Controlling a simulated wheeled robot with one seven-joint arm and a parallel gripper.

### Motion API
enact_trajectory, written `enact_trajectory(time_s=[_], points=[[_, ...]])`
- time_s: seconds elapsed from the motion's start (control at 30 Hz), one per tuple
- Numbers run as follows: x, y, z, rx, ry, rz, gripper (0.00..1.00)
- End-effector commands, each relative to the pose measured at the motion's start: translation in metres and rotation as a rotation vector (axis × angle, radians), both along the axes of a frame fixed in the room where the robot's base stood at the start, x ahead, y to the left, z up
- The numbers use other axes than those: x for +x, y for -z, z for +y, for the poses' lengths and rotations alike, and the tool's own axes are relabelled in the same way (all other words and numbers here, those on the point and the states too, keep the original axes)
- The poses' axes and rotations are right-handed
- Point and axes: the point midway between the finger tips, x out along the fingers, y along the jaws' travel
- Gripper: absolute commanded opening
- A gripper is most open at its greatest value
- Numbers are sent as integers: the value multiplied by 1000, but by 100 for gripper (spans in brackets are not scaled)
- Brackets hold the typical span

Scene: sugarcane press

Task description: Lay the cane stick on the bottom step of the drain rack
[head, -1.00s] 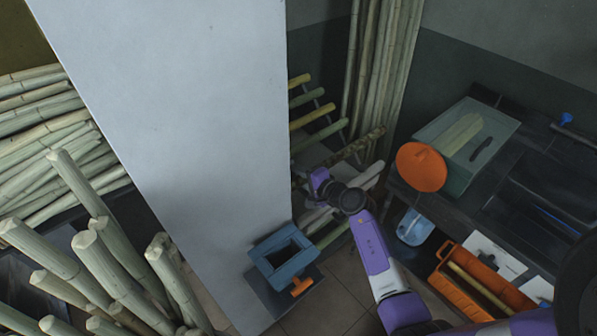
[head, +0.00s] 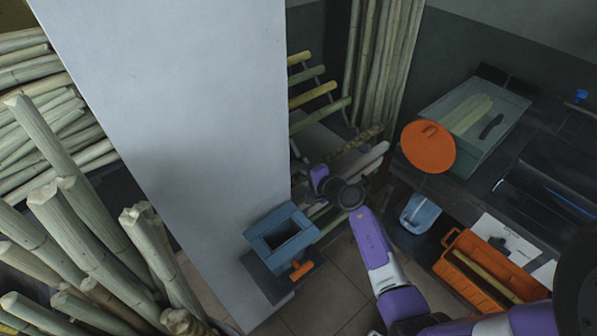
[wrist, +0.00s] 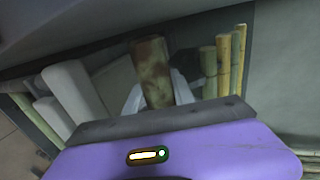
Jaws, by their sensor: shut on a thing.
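The cane stick, mottled brown and green, shows in the wrist view (wrist: 153,72) between the pale fingers of my gripper (wrist: 157,94), which is shut on it. In the head view the stick (head: 362,138) lies slantwise across the front of the drain rack, just above pale thick bars. My purple hand hides part of its near side, and my fingers are not clear there. The drain rack (head: 318,71) stands behind the pillar's right edge, with green and yellow canes on its upper steps. I cannot tell whether the stick touches a step.
A large pale pillar (head: 190,130) hides the rack's left side. Tall canes (head: 375,60) stand behind the rack. To the right are a bench with a clear tub (head: 470,125), an orange disc (head: 428,147) and an orange toolbox (head: 470,275). A blue box (head: 282,238) stands in front.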

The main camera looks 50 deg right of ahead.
Motion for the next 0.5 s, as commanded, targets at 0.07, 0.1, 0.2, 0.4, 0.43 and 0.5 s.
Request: enact_trajectory(time_s=[0.07, 0.1, 0.2, 0.4, 0.43, 0.5], points=[[1, 3, -1, -4, 0, -2, 0], [0, 4, -1, -4, 0, -2, 0], [0, 4, -1, -4, 1, -2, 0], [0, 4, -1, -4, 0, -2, 0], [0, 4, -1, -4, 0, -2, 0], [0, 4, -1, -4, 0, -2, 36]])
